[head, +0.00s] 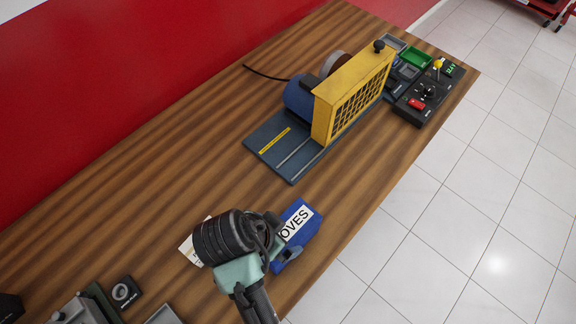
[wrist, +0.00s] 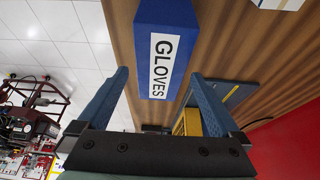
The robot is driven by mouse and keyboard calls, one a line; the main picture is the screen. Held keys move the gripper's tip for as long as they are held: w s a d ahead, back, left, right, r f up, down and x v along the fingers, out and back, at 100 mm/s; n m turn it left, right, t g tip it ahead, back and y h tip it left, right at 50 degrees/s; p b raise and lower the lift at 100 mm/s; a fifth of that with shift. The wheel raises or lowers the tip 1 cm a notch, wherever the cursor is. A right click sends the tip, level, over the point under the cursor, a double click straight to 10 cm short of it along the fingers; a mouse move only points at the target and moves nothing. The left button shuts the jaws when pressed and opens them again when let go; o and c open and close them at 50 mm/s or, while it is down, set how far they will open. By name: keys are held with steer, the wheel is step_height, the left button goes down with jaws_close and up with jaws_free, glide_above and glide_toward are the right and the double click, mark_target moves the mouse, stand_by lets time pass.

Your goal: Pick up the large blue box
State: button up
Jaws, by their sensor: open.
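The large blue box (head: 301,225) with a white "GLOVES" label lies on the wooden table near its front edge, partly hidden by my gripper in the head view. In the wrist view the blue box (wrist: 168,20) is upper centre, its label facing the camera. My gripper (head: 282,236) is at the box's left side in the head view. In the wrist view its two blue fingers (wrist: 160,75) are spread apart, with the lower end of the box showing between them. I cannot tell whether either finger touches the box.
A white box (head: 190,252) is partly hidden behind my arm, to the left. A yellow-guarded engine trainer (head: 352,92) stands farther back, with a black control box (head: 428,95) beyond it. The wooden table (head: 150,170) is bare to the left of the trainer.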

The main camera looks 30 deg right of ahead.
mark_target(287, 232)
steer(key=x, duration=0.3)
steer(key=p+x, duration=0.1)
steer(key=x, duration=0.1)
steer(key=shift+w+d, duration=0.1)
steer(key=shift+d, duration=0.2)
steer(key=shift+w+f, duration=0.1)
steer(key=shift+f, duration=0.2)
steer(key=shift+f, duration=0.25)
steer(key=c, duration=1.4)
steer(key=shift+c, duration=0.2)
steer(key=shift+r, duration=0.15)
